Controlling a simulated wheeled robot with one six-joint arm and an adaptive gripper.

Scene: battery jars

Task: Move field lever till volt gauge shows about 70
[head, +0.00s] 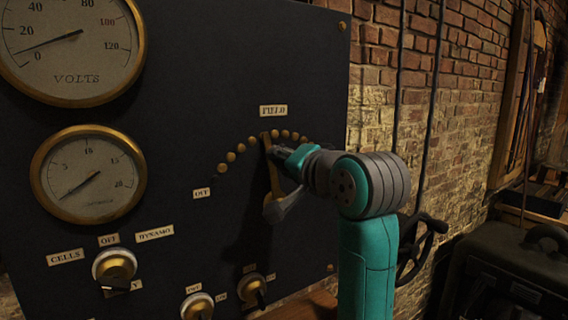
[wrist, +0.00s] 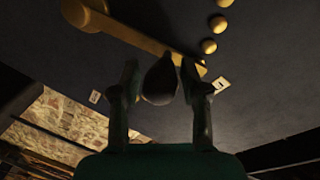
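The volt gauge (head: 70,75) is at the upper left in the head view; its needle points just above 0, well below 20. The brass field lever (head: 268,165) stands nearly upright below the FIELD label (head: 273,111), its tip among an arc of brass studs (head: 231,157). In the wrist view the lever (wrist: 140,37) runs diagonally, with a dark knob (wrist: 160,82) near its tip. My gripper (head: 281,152) is at the lever's upper part. Its fingers (wrist: 160,75) are apart, one on each side of the knob; a gap shows on the left, and contact on the right is unclear.
A second gauge (head: 88,212) below reads near 0. A CELLS/OFF/DYNAMO knob (head: 114,264) and smaller switches (head: 197,305) sit low on the dark panel (head: 200,90). A brick wall (head: 455,120), a handwheel (head: 425,240) and a dark case (head: 510,265) are to the right.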

